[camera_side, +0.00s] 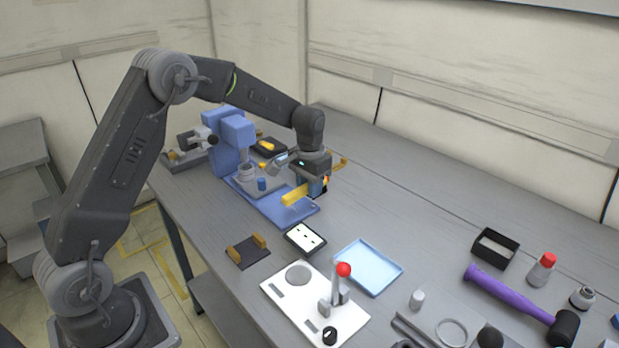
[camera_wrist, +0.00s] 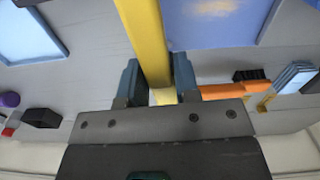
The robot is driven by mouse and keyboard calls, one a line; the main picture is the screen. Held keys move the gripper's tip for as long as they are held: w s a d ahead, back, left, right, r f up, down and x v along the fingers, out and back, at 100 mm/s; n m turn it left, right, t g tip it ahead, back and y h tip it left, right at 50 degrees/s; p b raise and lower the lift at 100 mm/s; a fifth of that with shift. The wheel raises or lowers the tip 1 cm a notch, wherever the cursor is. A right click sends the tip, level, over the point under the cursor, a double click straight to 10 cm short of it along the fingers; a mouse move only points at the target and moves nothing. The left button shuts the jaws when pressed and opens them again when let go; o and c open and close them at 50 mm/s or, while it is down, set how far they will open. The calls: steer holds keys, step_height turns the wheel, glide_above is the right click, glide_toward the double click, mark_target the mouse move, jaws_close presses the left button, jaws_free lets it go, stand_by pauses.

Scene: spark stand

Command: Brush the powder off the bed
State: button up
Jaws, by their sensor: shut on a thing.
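My gripper (camera_side: 312,193) is shut on a yellow bar (camera_side: 295,195) beside the blue stand (camera_side: 232,140). In the wrist view the yellow bar (camera_wrist: 147,40) runs between the two fingers (camera_wrist: 158,88) and out past the top edge. The blue flat bed (camera_side: 292,211) lies under the bar's end. In the wrist view a blue surface (camera_wrist: 210,30) has a pale patch; I cannot tell powder from glare. An orange handle (camera_wrist: 222,91) with dark bristles (camera_wrist: 252,75) shows right of the fingers; it looks like a brush. My gripper hides part of it in the side view.
A purple-handled mallet (camera_side: 510,298) and a black box (camera_side: 495,248) lie at right. The back right of the table is clear.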

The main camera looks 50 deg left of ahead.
steer(key=shift+f, duration=1.6)
steer(key=shift+a+f, duration=0.55)
steer(key=shift+f, duration=0.05)
steer(key=shift+c, duration=0.2)
steer(key=shift+a, duration=4.1)
steer(key=shift+d, duration=4.45)
steer(key=shift+d+r, duration=0.15)
steer(key=shift+d, duration=0.15)
steer(key=shift+a+r, duration=0.1)
steer(key=shift+r, duration=3.9)
